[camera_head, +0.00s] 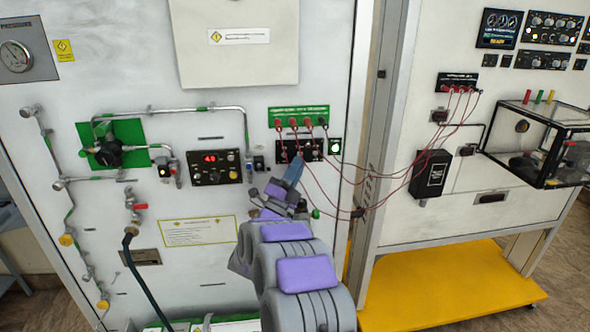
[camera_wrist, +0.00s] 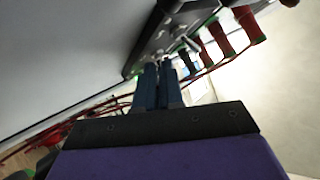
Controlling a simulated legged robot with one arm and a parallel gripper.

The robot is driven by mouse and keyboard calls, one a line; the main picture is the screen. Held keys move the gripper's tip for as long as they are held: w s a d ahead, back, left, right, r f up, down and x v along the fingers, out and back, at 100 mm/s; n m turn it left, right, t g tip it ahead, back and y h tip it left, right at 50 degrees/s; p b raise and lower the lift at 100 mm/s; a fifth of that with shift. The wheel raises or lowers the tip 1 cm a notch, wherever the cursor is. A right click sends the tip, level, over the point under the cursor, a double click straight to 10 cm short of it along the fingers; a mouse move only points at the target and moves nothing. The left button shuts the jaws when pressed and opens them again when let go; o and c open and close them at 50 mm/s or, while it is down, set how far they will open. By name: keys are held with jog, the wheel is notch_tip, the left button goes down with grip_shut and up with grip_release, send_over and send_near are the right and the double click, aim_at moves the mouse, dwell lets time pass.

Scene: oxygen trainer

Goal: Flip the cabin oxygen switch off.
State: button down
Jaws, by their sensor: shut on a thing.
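A black switch panel (camera_head: 312,150) is on the white wall, under a green label strip with red and dark plugs. My gripper (camera_head: 297,164), with blue fingers, reaches up to the lower edge of this panel. In the wrist view my gripper (camera_wrist: 158,68) has its two fingers close together, their tips against the dark panel (camera_wrist: 172,32). It is shut on a small switch there, which the fingertips hide. I cannot read the labels or tell the switch's position.
Red cables (camera_head: 345,172) hang from the plugs and run right, close by my gripper. Red connectors (camera_wrist: 220,38) stick out near the fingers. A display unit (camera_head: 214,167) is left of the panel.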

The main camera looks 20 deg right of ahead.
jog(key=c, duration=1.3)
grip_release()
jog(key=shift+s+d, duration=0.1)
jog(key=shift+d, duration=0.05)
jog(key=shift+o, duration=0.2)
jog(key=shift+f, duration=0.15)
jog(key=b+v, duration=0.1)
jog(key=v, duration=1.6)
jog(key=shift+a+b, duration=0.3)
